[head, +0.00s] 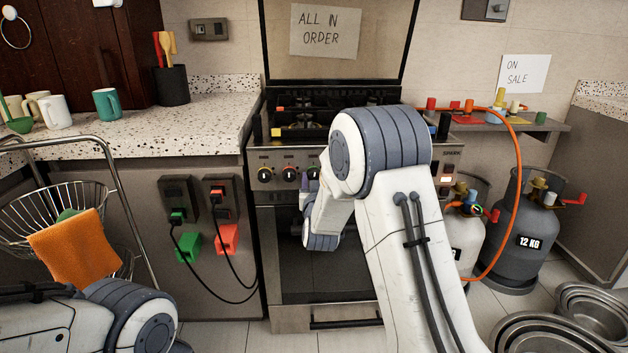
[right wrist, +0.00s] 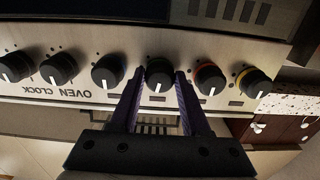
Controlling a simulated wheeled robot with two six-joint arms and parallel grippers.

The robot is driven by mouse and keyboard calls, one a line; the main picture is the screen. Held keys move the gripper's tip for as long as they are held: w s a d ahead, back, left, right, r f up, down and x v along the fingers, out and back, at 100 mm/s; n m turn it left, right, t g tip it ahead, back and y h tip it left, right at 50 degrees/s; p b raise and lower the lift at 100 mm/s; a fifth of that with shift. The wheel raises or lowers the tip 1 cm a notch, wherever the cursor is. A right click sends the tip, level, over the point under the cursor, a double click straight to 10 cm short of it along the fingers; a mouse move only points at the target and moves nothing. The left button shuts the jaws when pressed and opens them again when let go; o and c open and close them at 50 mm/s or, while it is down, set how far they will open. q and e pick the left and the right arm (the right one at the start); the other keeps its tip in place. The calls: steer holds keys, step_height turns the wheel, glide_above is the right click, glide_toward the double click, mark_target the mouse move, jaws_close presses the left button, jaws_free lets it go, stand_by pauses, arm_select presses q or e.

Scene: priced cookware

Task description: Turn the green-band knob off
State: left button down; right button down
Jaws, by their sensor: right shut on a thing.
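The stove front carries a row of black knobs. In the right wrist view, which is upside down, the third knob from the right (right wrist: 158,72) sits between the purple fingers of my right gripper (right wrist: 160,82). Its place beside the red-band knob (right wrist: 209,78) fits the green-band knob, though its band is hard to make out. Its white mark points down in that view, towards the fingers' base. In the head view my right gripper (head: 306,184) is at the stove front, mostly hidden by my arm. My left gripper is outside the picture.
A yellow-band knob (right wrist: 254,82) stands beside the red-band one, close to the fingers. The oven handle (head: 346,322) is low on the stove. Gas cylinders (head: 520,225) and an orange hose (head: 517,190) stand right. A wire basket with an orange cloth (head: 75,248) is left.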

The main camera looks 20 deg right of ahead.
steer(key=shift+n, duration=1.2)
steer(key=shift+c, duration=1.9)
jaws_free()
steer(key=shift+s, duration=0.1)
steer(key=v, duration=1)
steer(key=shift+p, duration=0.4)
steer(key=shift+s+a, duration=0.15)
